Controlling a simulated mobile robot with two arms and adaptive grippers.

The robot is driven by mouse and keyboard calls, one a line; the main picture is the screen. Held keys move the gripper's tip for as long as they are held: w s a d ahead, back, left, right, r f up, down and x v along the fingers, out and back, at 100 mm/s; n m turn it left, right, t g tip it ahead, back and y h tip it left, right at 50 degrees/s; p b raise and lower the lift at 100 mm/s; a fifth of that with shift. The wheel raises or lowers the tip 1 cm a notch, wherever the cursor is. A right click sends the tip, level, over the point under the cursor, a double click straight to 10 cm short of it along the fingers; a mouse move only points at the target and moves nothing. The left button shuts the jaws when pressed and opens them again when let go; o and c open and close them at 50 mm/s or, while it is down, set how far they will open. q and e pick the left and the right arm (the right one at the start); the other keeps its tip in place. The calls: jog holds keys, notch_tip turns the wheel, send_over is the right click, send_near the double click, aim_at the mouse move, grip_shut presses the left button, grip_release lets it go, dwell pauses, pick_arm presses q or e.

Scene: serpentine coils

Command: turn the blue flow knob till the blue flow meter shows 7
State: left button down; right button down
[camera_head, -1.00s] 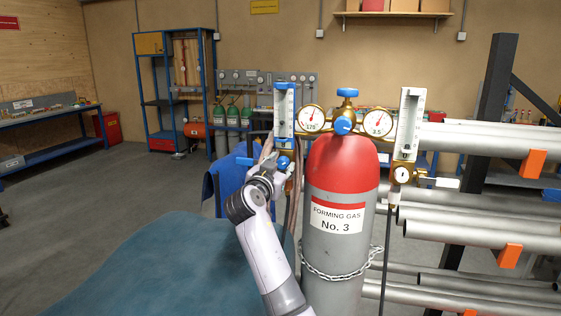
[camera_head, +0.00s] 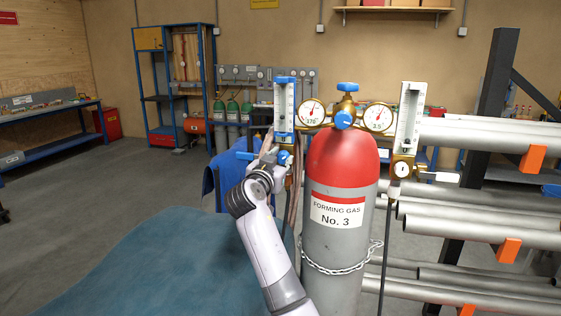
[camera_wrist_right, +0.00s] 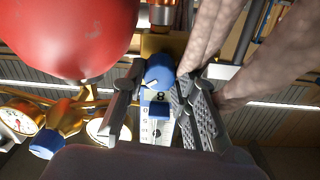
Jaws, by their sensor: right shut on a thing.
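The blue flow meter (camera_head: 284,106), a blue-backed upright scale, stands left of the red-topped grey cylinder. The blue flow knob (camera_head: 284,158) is at its foot. My right gripper (camera_head: 272,157) is at the knob, coming from below. In the right wrist view, the blue knob (camera_wrist_right: 159,70) sits between the two fingers (camera_wrist_right: 150,92), which are shut on it. Behind it shows the meter's scale (camera_wrist_right: 157,115), with a dark figure like an 8 partly visible. The float's reading is too small to tell. My left gripper is not in view.
The gas cylinder (camera_head: 335,240) stands close right of my arm, with a chain (camera_head: 340,266) around it. Two round gauges (camera_head: 312,113) and a white-scaled flow meter (camera_head: 409,115) are beside it. Pipes (camera_head: 490,205) lie on a rack at right. Open floor is left.

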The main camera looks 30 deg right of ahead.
jog(key=shift+n, duration=0.5)
jog(key=c, duration=1.6)
grip_release()
jog(key=shift+o, duration=0.2)
jog(key=v, duration=1.2)
jog(key=shift+a, duration=0.1)
